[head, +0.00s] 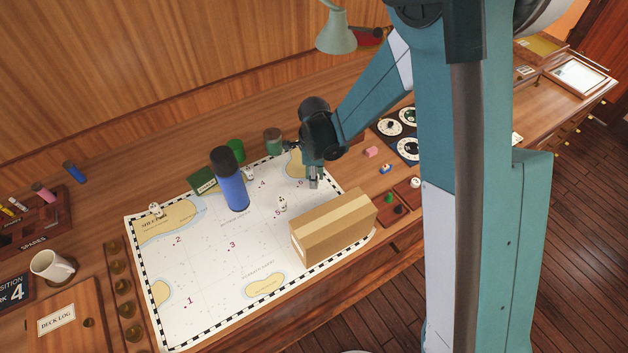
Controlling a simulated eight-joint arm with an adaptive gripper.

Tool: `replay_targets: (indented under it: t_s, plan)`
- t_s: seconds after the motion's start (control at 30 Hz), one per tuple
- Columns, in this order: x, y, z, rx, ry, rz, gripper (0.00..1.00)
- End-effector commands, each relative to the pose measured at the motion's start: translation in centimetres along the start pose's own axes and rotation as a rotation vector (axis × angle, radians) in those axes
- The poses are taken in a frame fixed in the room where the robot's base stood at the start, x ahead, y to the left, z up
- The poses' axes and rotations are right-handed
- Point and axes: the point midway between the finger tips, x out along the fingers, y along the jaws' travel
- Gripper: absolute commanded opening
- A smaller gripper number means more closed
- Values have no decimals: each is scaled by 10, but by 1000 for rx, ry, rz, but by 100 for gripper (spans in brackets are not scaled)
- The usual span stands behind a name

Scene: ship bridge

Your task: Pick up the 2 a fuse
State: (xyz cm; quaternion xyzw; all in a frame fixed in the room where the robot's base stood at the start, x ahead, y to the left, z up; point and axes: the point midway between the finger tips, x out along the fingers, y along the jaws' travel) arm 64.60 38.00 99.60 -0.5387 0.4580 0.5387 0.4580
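No 2 A marking is legible in the head view, so I cannot tell which piece is the 2 A fuse. Small fuse-like cylinders show at the left: a blue one (74,171) on the desk, and a pink one (43,193), a yellow one (14,208) and a pale one in or at the SPARES tray (36,243). My gripper (314,183) points down over the right part of the chart, above the number 6 area and far right of these cylinders. No object shows between its fingers. The fingers are too small to tell their opening.
A blue flask (229,180) stands on the chart (205,285), left of my gripper. A cardboard box (333,228) sits in front of my gripper. A green jar (273,141) stands behind. A mug (52,266) is near the SPARES tray. The chart's left half is mostly clear.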

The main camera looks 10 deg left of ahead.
Motion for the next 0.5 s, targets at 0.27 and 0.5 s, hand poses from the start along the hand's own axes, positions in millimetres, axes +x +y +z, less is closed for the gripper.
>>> replay_targets:
  t_s: [0.27,0.5]
  plan:
    - [-27,0,0,0,0,0,6]
    - [-56,0,0,0,0,0,6]
